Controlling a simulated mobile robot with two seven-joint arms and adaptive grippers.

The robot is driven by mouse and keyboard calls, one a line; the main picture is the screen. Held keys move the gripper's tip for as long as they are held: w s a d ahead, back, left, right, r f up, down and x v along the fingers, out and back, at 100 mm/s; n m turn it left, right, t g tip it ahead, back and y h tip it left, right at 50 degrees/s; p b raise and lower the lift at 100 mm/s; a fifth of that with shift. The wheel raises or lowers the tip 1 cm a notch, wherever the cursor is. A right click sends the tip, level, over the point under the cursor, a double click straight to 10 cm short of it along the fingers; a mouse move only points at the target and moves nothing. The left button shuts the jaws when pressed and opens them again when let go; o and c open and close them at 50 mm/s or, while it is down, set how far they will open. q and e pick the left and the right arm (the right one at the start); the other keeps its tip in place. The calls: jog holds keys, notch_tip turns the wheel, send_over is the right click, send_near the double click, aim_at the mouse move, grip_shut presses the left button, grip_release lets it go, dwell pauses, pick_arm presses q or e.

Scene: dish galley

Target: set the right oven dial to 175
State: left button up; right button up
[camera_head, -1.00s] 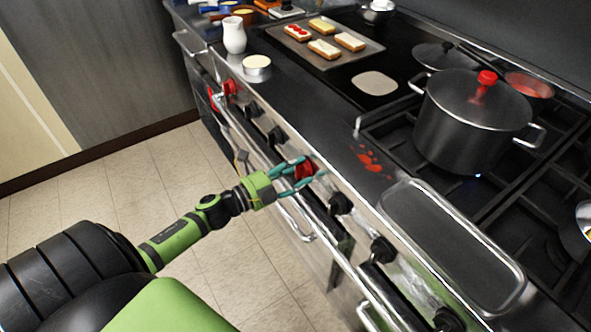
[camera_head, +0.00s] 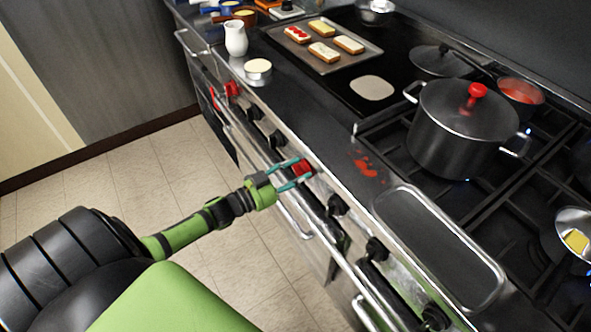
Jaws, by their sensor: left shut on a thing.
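A red dial (camera_head: 302,168) sits on the stove's front panel, near the middle of the view. My left gripper (camera_head: 296,174) reaches it from the lower left, and its teal fingers are shut on the red dial, one on each side. A second red dial (camera_head: 232,88) is farther along the panel at the upper left. The dial markings are too small to read, so I cannot tell the setting. My right gripper is not in view.
Black knobs (camera_head: 337,205) line the panel on both sides of the held dial, above a long oven handle (camera_head: 262,160). On top stand a large pot (camera_head: 465,135), a tray of toasts (camera_head: 325,62), a white jug (camera_head: 236,40) and an empty tray (camera_head: 440,245). Tiled floor is clear.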

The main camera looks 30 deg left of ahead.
pick_arm(q)
jog(key=n+p, duration=0.1)
jog(key=n, duration=0.4)
jog(key=shift+r, duration=0.15)
jog(key=n, duration=0.5)
jog(key=shift+n+p, duration=0.4)
jog(key=o, duration=1.2)
jog(key=shift+w+d, duration=0.1)
jog(key=shift+s+a+f, duration=0.2)
jog(key=shift+s+a, duration=0.05)
jog(key=shift+s, duration=0.2)
jog(key=v, duration=1.1)
